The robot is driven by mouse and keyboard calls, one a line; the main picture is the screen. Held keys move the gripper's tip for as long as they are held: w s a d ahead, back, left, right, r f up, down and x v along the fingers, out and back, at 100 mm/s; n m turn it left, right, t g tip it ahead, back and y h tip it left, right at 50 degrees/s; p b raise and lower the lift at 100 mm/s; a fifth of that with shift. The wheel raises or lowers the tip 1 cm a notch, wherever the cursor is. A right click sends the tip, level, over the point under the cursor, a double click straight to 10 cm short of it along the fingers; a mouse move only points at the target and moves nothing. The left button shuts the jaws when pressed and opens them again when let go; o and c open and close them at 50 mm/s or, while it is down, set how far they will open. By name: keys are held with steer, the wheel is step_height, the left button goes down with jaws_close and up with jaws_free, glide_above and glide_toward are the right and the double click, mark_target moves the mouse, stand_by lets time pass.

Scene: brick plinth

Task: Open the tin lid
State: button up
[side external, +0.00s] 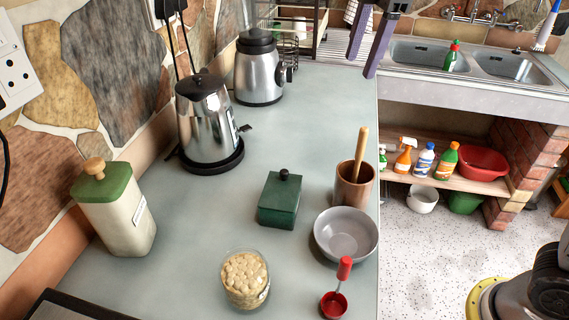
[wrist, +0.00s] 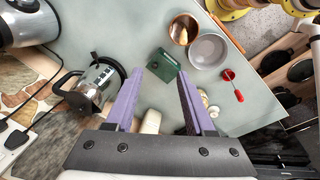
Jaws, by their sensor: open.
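A small dark green tin (side external: 278,206) stands on the counter, its lid (side external: 283,186) on top with a black knob. In the wrist view the tin (wrist: 163,64) shows beyond my fingertips, small and at a distance. My gripper (side external: 361,67) has purple fingers and hangs high at the top of the side view, above and well away from the tin. In the wrist view my gripper (wrist: 160,74) is open, its fingers spread and nothing between them. Most of my arm is outside the side view.
A wooden pestle cup (side external: 353,187), grey bowl (side external: 346,236), red scoop (side external: 335,302) and glass jar (side external: 245,280) stand around the tin. A cream canister (side external: 122,222) and kettle (side external: 205,125) stand left. The counter (side external: 190,225) is clear left of the tin.

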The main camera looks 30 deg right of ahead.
steer(key=w+a+f+n+g, duration=0.1)
steer(key=w+a+f+n, duration=0.1)
steer(key=w+a+f, duration=0.45)
steer(key=g, duration=0.1)
glide_toward(284, 171)
steer(key=shift+h, duration=0.3)
steer(key=f, duration=0.8)
steer(key=shift+a+f, duration=0.15)
steer(key=shift+a, duration=0.1)
jaws_close()
stand_by(0.5)
